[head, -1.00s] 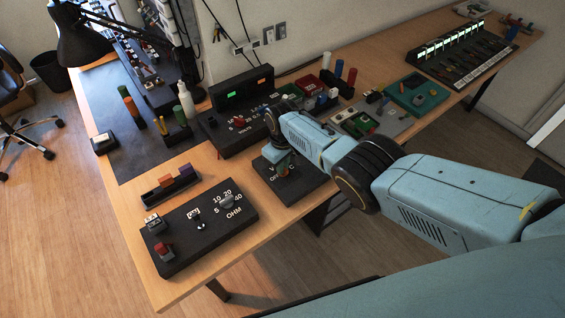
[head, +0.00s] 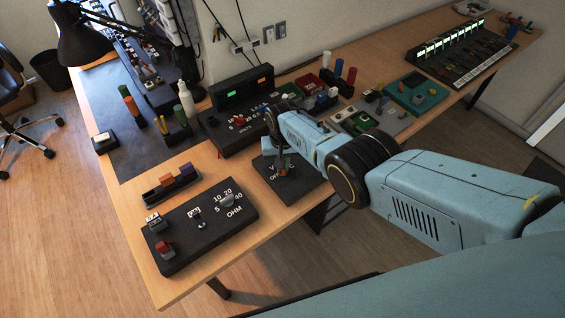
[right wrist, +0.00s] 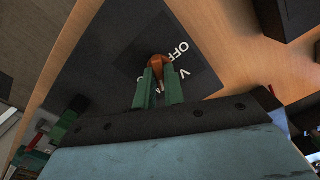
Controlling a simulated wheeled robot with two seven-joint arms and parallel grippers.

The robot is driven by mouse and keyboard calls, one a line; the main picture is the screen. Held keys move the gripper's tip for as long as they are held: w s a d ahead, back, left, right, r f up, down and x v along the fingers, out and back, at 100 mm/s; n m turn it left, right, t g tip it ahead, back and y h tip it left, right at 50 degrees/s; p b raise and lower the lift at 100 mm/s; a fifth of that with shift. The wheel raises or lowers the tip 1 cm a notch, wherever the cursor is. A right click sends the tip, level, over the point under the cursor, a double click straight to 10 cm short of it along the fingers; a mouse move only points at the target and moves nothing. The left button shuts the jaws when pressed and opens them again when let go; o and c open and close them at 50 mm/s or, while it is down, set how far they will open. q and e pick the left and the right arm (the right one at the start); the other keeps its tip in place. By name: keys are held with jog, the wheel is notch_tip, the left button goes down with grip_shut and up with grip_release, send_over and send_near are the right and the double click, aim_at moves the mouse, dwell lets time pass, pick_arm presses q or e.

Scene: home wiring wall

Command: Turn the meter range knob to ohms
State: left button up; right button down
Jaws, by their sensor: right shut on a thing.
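The meter panel (head: 310,178) is a flat black plate near the table's front edge in the head view. It also shows in the right wrist view (right wrist: 120,50), with white lettering including OFF and V. The range knob (right wrist: 158,61) is orange-brown and sits amid the lettering. My right gripper (right wrist: 158,84) has its green fingers shut on the knob from above; it shows in the head view (head: 283,168) over the panel. The fingers hide part of the knob and lettering, so I cannot tell which mark the knob points to. My left gripper is not in view.
A black box with an OHM dial (head: 205,228) stands at the front left, with a small block tray (head: 172,186) behind it. A black volts unit (head: 240,110) stands behind my right gripper. Bare wood lies left of the panel.

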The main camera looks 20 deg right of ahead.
dwell(0.5)
jog(key=c, duration=1.5)
grip_release()
jog(key=shift+r, duration=0.1)
notch_tip(320, 180, up, 6)
jog(key=p, duration=0.4)
jog(key=shift+p, duration=0.35)
jog(key=shift+r+p, duration=1.2)
jog(key=shift+r, duration=2.4)
